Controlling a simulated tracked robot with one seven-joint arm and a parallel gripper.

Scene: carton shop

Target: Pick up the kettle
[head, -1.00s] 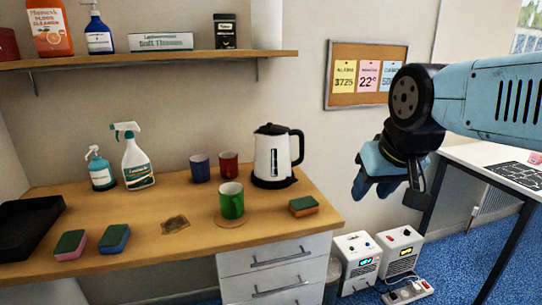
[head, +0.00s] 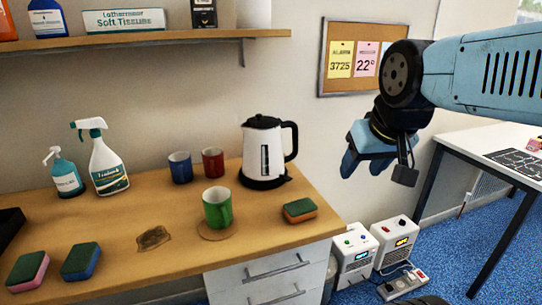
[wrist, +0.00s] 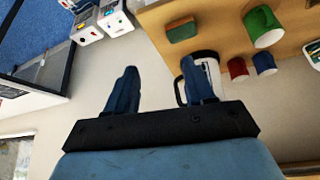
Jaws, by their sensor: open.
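The kettle (head: 264,152) is white with a black lid, handle and base. It stands upright on the wooden counter (head: 120,228), near its right end by the wall, with its handle to the right. My gripper (head: 362,160) is open and empty, in the air to the right of the kettle and apart from it. In the wrist view my two blue fingers (wrist: 160,88) are spread. The kettle (wrist: 207,66) shows there behind the right finger, which hides part of it.
A green mug (head: 217,208) on a round coaster and a sponge (head: 300,210) stand in front of the kettle. A blue mug (head: 180,167) and a red mug (head: 213,161) are to its left. A shelf (head: 150,40) hangs above. A spray bottle (head: 108,168) stands further left.

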